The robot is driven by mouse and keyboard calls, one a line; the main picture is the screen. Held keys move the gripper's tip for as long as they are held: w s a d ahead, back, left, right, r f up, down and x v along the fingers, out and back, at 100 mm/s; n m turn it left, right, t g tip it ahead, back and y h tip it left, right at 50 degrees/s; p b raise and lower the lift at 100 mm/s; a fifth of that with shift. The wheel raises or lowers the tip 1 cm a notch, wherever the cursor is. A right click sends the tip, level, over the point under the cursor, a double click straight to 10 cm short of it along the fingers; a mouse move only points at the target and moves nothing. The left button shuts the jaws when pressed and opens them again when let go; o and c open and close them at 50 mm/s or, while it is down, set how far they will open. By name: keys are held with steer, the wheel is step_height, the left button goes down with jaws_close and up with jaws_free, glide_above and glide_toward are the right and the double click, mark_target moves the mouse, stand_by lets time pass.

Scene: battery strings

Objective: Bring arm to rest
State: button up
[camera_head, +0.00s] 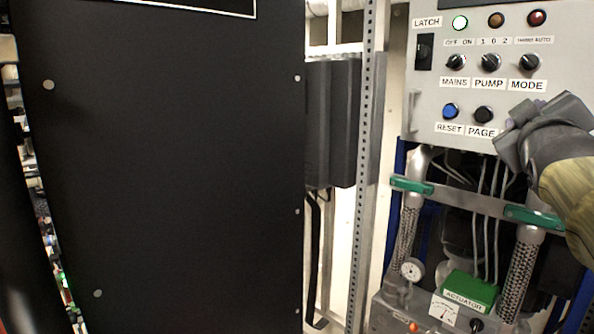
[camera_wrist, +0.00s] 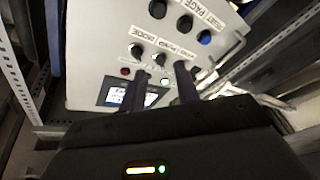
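My arm comes in from the right edge in the head view, with my gripper (camera_head: 515,130) in front of the lower right of a grey control panel (camera_head: 430,90). In the wrist view the two fingers of my gripper (camera_wrist: 162,75) stand apart with nothing between them. The panel (camera_wrist: 100,45) lies beyond the fingertips, turned over in that view. I cannot tell whether a finger touches it. A small lit screen (camera_wrist: 150,98) shows partly behind the fingers.
Below the panel are braided hoses with green clamps (camera_head: 412,185), a gauge (camera_head: 412,269) and a green ACTUATOR block (camera_head: 470,289). A perforated metal post (camera_head: 364,150) stands left of the panel. A large black cabinet (camera_head: 180,160) fills the left side.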

steer(key=w+a+f+g+y+p, duration=0.15)
steer(key=a+f, duration=0.25)
steer(key=f, duration=0.5)
steer(key=w+a+f+m+g+y+p, duration=0.1)
steer(key=w+a+f+g+y, duration=0.25)
steer(key=f, duration=0.55)
steer(key=w+a+f+g+y+p, duration=0.1)
steer(key=a+f+g+y+p, duration=0.1)
steer(key=a+f, duration=0.5)
steer(key=s+a+f+m+g+y+p, duration=0.1)
steer(key=s+a+f+g, duration=0.2)
steer(key=s+f, duration=0.4)
steer(key=s+a+f+g+y+p, duration=0.2)
steer(key=s+a+f+g, duration=0.2)
steer(key=f, duration=0.8)
steer(key=s+a, duration=0.2)
steer(key=s, duration=0.1)
steer(key=shift+a+m, duration=0.25)
steer(key=shift+m, duration=0.15)
steer(key=shift+w, duration=0.1)
